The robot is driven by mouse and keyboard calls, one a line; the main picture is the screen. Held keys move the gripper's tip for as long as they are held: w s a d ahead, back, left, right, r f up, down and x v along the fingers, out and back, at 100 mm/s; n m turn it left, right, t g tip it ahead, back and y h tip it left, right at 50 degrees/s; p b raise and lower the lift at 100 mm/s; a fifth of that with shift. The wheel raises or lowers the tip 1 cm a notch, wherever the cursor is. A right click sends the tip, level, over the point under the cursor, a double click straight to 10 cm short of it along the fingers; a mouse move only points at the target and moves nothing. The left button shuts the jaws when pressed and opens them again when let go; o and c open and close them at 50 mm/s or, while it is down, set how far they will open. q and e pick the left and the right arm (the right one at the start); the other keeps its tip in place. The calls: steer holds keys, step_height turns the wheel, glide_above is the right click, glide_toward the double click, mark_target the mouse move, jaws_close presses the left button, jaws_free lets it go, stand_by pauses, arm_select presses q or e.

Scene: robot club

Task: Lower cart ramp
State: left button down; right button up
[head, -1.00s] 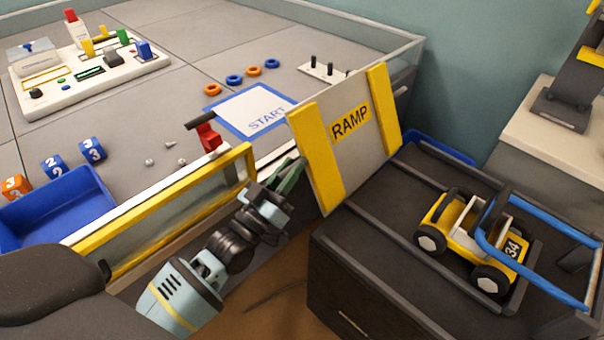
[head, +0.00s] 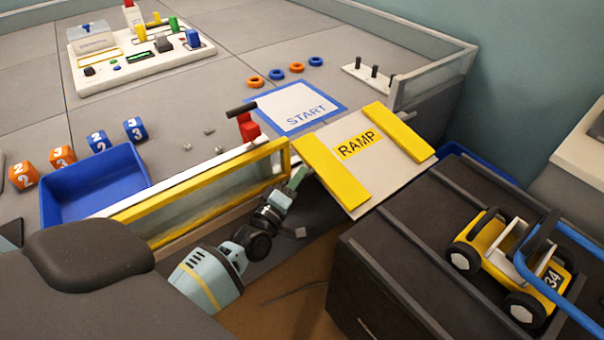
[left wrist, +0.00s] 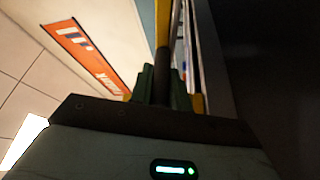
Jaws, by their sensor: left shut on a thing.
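The ramp (head: 382,150) is a pale panel with two yellow side strips and a RAMP label. It lies at a low slant between the dark cart top (head: 400,225) and the grey arena floor by the blue-edged START mat (head: 322,102). Whether its far edge touches the floor I cannot tell. My left gripper (head: 298,178) is at the ramp's near left edge, shut on it. In the left wrist view the green fingers (left wrist: 166,88) close around a dark bar below a yellow strip. My right gripper is not in view.
A yellow toy cart (head: 510,262) with a blue handle stands on the cart top. A yellow-framed clear wall (head: 215,190) runs beside my left arm. A blue tray (head: 95,190), numbered cubes, rings and a red clamp (head: 248,126) are on the arena side.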

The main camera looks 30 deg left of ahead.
arm_select(q)
steer(key=f+n, duration=0.2)
steer(key=f, duration=0.1)
steer(key=shift+w+a+g+b, duration=0.1)
steer(key=shift+a+g+b, duration=0.1)
steer(key=shift+g+b, duration=0.15)
steer(key=shift+y, duration=0.3)
steer(key=c, duration=1.3)
jaws_free()
steer(key=shift+s+d+f+p, duration=0.15)
steer(key=shift+s+p, duration=0.1)
steer(key=shift+s, duration=1.7)
steer(key=shift+s+d+f+p, duration=0.1)
steer(key=shift+s+p, duration=0.1)
steer(key=shift+s, duration=1.75)
